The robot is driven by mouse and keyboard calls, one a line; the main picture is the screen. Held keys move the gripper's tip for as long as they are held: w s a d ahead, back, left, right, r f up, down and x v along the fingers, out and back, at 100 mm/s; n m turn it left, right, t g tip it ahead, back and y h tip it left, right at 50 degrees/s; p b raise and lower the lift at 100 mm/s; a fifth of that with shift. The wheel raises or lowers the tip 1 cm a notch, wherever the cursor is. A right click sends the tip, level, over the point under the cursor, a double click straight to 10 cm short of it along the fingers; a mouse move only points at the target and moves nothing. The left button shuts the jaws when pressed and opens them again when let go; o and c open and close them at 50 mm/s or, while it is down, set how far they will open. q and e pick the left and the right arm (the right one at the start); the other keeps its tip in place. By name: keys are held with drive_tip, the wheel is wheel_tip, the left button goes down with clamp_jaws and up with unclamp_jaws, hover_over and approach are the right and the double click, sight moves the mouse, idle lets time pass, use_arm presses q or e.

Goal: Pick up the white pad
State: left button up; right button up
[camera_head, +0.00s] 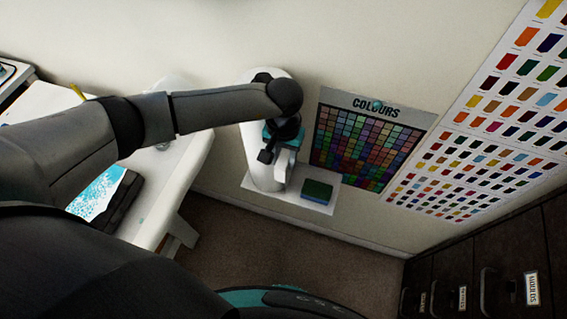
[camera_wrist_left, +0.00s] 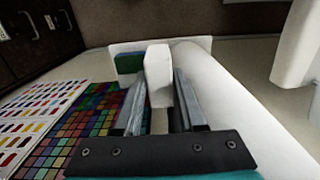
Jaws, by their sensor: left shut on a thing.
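My left gripper (camera_head: 275,156) reaches across to the far wall, beside a white cylinder (camera_head: 257,136). In the left wrist view, the two fingers of the left gripper (camera_wrist_left: 158,98) are closed on a white block, the white pad (camera_wrist_left: 158,68). The pad sticks out past the fingertips. In the head view, a small white part of the pad (camera_head: 281,165) shows below the gripper and the rest is hard to separate from the cylinder. My right gripper is in neither view.
A green and blue pad (camera_head: 317,191) lies on the white ledge (camera_head: 291,203), close to the gripper. A colour chart (camera_head: 366,140) hangs right of it. The white table (camera_head: 190,170) is at left, with a dark tray (camera_head: 122,203). Dark drawers (camera_head: 510,260) stand at lower right.

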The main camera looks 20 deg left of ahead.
use_arm(q)
clamp_jaws()
drive_tip(key=shift+r, duration=0.15)
wheel_tip(320, 180, up, 27)
drive_tip(key=b, duration=0.3)
drive_tip(key=s+r, duration=0.2)
drive_tip(key=s, duration=0.4)
drive_tip(key=shift+b, duration=0.4)
idle(0.9)
